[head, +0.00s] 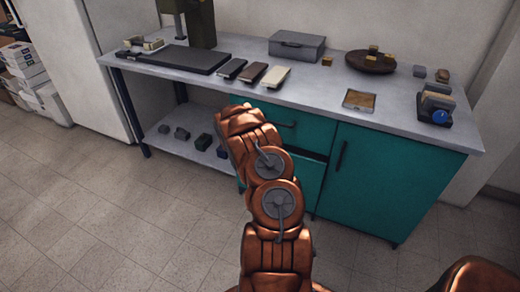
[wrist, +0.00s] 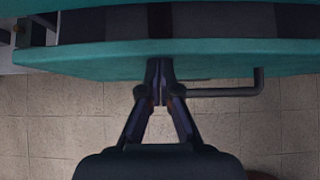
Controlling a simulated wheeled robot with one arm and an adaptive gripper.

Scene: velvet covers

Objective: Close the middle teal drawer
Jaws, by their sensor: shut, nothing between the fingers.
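The teal cabinet (head: 375,180) stands under the right part of the worktop. A teal drawer front (wrist: 90,60) crosses the wrist view, with a dark gap (wrist: 210,22) behind it, so this drawer stands somewhat open. Its dark bar handle (wrist: 235,91) sticks out to the right of my gripper. In the head view, the lower drawer front (head: 312,180) shows beside my arm, under a dark gap. My gripper (wrist: 160,78) is shut and empty, its tips at the drawer's front face; I cannot tell if they touch. In the head view my arm hides it.
An upper drawer (head: 300,128) looks flush, and a door with a vertical handle (head: 341,156) is at the right. The worktop (head: 320,92) holds several small items and a grey box (head: 297,45). A low shelf (head: 175,150) is left of the cabinet. The tiled floor in front is clear.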

